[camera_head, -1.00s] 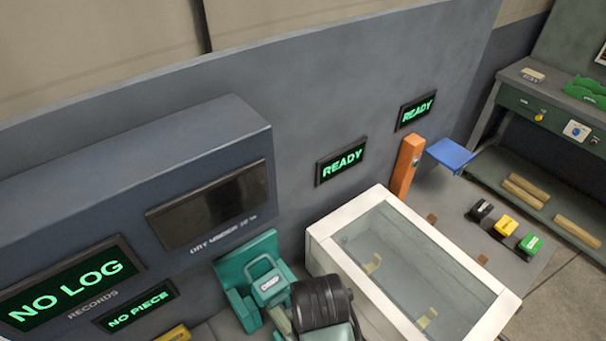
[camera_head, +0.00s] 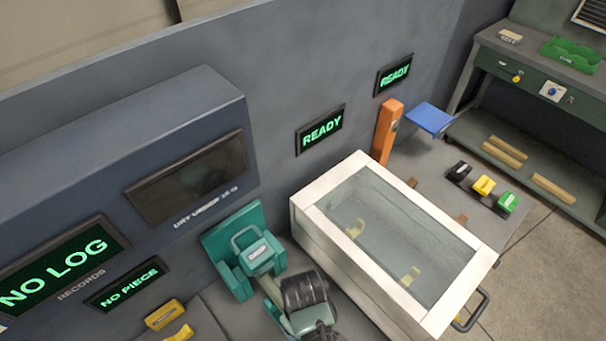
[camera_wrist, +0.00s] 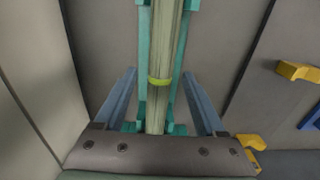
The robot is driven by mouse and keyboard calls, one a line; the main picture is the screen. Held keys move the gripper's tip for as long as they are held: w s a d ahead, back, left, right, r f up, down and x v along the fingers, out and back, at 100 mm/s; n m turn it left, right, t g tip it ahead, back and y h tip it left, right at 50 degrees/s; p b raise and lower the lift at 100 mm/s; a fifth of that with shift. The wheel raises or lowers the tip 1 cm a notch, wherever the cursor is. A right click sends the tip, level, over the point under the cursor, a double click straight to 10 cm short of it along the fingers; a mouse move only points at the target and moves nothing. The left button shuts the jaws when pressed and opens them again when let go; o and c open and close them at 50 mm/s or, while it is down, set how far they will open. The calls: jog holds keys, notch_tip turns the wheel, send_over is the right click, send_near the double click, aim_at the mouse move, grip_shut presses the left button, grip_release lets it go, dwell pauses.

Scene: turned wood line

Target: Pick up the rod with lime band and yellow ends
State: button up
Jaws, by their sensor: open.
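The rod (camera_wrist: 165,55) is pale and greenish, with a lime band (camera_wrist: 159,82) round it. It lies along a teal cradle (camera_wrist: 143,50) in the wrist view. Its yellow ends do not show there. My gripper (camera_wrist: 159,73) is open, with one grey-blue finger on each side of the rod near the band. I cannot tell whether the fingers touch it. In the head view my dark wrist (camera_head: 305,292) stands beside the teal fixture (camera_head: 232,255) and hides most of what lies below it. A short pale piece (camera_head: 270,290) shows between them.
A white-rimmed glass-topped tank (camera_head: 375,285) stands right of my wrist. Yellow blocks (camera_head: 165,314) lie at the lower left. An orange post (camera_head: 387,132), a blue plate (camera_head: 429,119) and black, yellow and green buttons (camera_head: 484,186) are farther back. The dark panel wall (camera_head: 290,80) stands behind.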

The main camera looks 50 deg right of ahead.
grip_shut()
dwell(0.4)
jog(key=shift+r, duration=0.1)
jog(key=shift+r+b, duration=0.4)
jog(key=shift+b, duration=0.1)
jog(key=s, duration=0.2)
jog(key=s+a+b, duration=0.1)
jog(key=s, duration=0.2)
jog(key=s+a, duration=0.1)
jog(key=s, duration=0.1)
jog(key=shift+s+f+b, duration=0.1)
jog(key=shift+s+b, duration=0.25)
jog(key=shift+b, duration=0.05)
notch_tip(320, 180, up, 14)
jog(key=p, duration=0.4)
jog(key=shift+p, duration=0.3)
